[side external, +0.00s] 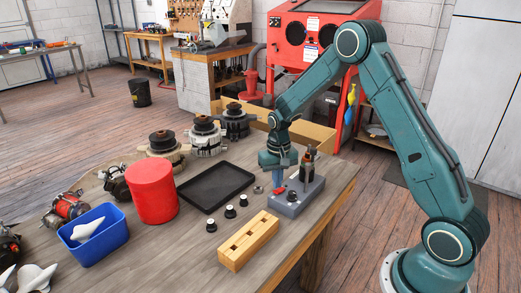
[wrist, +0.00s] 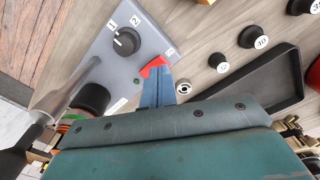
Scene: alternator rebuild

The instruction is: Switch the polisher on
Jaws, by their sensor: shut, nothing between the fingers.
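The grey polisher box (side external: 291,201) stands near the right edge of the workbench, with an upright dark tool part (side external: 310,165) at its back. In the wrist view its top (wrist: 130,22) carries a black dial (wrist: 126,41) between numbered labels and a small green dot (wrist: 137,81); I cannot tell whether that is lit. A red switch (wrist: 153,66) sits at the box edge; it also shows in the side view (side external: 278,191). My gripper (wrist: 157,76) is shut and empty, its blue fingertips right at the red switch and partly hiding it. I cannot tell whether they touch.
Several black-topped pieces with number labels (wrist: 260,42) and a small metal ring (wrist: 183,87) lie beside the box. A black tray (side external: 215,186), a wooden block (side external: 248,241), a red canister (side external: 152,191) and a blue bin (side external: 93,235) stand on the bench (side external: 190,257).

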